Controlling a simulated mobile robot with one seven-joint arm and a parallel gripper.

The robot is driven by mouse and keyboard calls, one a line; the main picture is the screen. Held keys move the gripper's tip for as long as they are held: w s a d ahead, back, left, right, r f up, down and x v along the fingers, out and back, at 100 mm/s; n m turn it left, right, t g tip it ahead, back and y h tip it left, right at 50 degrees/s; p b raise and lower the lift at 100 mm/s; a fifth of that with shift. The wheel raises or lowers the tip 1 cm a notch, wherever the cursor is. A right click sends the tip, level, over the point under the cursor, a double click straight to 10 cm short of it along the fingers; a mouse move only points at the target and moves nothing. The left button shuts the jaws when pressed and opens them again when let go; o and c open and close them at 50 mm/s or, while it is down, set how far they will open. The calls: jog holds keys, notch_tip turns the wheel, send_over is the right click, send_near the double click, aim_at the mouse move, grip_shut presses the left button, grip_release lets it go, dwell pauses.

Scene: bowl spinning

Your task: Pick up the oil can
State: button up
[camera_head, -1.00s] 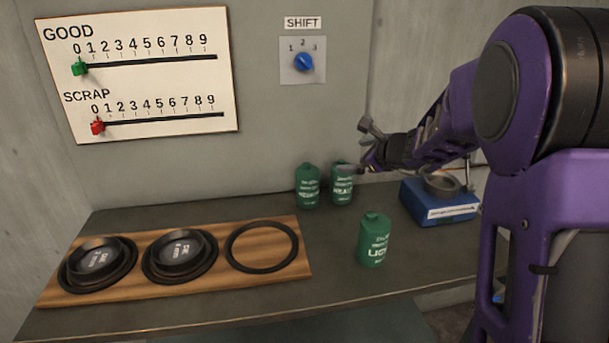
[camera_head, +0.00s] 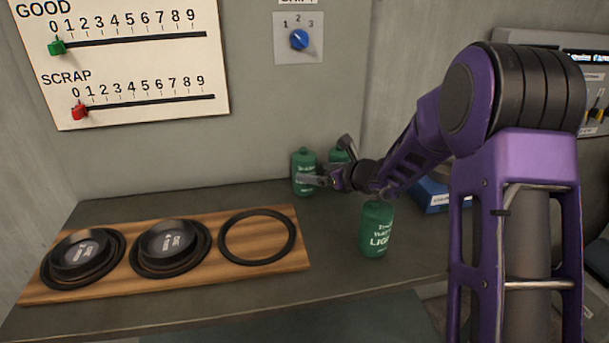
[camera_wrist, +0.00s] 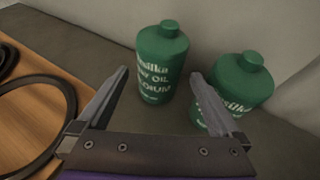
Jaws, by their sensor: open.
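Three green oil cans with white lettering stand upright on the bench. The medium can (camera_head: 304,160) is at the back left, and the heavy can (camera_head: 338,155) is to its right, partly hidden by my gripper. The light can (camera_head: 377,230) stands nearer the front. My gripper (camera_head: 325,162) is open and empty at the two back cans. In the wrist view, the medium can (camera_wrist: 160,50) stands ahead of the gap between my fingertips (camera_wrist: 160,75). The heavy can (camera_wrist: 240,85) is partly behind my right finger. I cannot tell whether that finger touches it.
A wooden board (camera_head: 300,268) lies at the left with two dark bowls (camera_head: 80,250) (camera_head: 168,241) on it and an empty black ring (camera_head: 291,237). A blue box (camera_head: 432,198) is at the right behind my arm. The wall stands close behind the back cans.

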aim_at(304, 171)
jog(key=x, duration=0.6)
grip_shut()
jog(key=shift+r, duration=0.1)
dwell(0.3)
